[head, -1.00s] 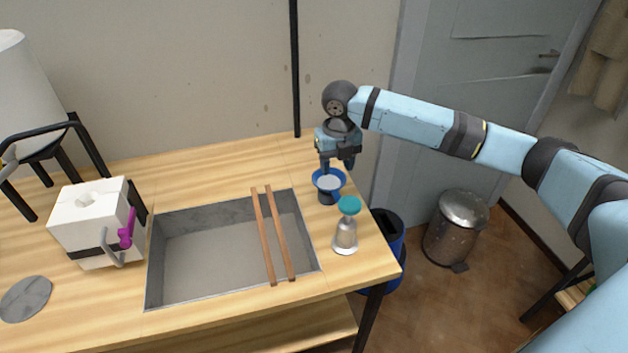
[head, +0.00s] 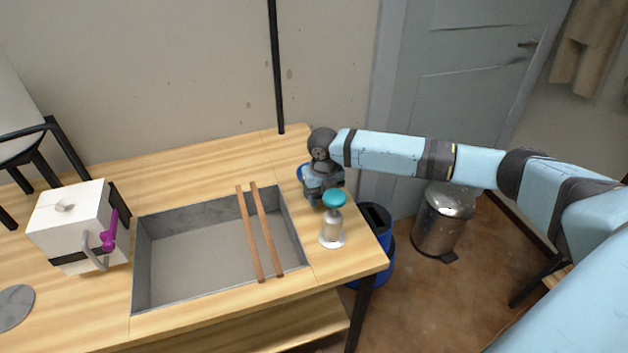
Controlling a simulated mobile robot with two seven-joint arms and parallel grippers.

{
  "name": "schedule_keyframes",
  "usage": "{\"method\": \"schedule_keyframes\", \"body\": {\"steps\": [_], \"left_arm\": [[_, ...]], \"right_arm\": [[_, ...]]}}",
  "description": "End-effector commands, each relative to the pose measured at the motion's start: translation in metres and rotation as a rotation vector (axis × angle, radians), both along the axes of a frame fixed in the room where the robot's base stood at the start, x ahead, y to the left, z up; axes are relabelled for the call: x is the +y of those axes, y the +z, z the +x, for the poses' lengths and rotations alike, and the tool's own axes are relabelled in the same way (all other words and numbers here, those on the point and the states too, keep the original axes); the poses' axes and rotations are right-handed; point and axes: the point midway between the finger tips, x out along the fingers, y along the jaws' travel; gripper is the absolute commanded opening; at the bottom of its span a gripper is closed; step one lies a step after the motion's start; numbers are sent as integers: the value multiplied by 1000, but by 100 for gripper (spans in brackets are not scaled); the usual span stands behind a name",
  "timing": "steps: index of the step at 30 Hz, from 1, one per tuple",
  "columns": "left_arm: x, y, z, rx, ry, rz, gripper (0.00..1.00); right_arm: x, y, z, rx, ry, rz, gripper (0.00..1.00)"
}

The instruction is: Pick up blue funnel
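The blue funnel (head: 300,173) is at the back right corner of the wooden table. Only a sliver of its blue rim shows at the left of my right gripper, which covers the rest. My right gripper (head: 322,203) has come in from the right and is low over the funnel, pointing down. Its fingertips are partly hidden behind the teal top of a bottle, so I cannot tell whether they touch or grip the funnel. My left gripper is not in view.
A bottle with a teal top (head: 332,228) stands just in front of my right gripper. A grey sink (head: 200,250) with two wooden slats (head: 267,235) across it lies to the left. A white box (head: 70,222) stands further left. The table's right edge is close by.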

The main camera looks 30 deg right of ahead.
Motion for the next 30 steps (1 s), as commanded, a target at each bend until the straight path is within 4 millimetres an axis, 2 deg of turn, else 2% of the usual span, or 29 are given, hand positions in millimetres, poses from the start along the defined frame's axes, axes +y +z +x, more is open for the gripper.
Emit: {"method": "schedule_keyframes", "body": {"steps": [3,8,11,15,25,30], "left_arm": [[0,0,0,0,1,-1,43],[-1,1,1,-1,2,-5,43],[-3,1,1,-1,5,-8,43],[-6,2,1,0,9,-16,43],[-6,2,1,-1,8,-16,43],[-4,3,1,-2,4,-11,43]], "right_arm": [[0,-10,0,1,0,-1,49],[0,-9,0,0,0,0,49],[0,-9,0,0,0,0,31],[0,-9,0,0,0,0,0],[0,-7,0,-1,0,0,0],[0,5,1,-3,0,1,0]]}}
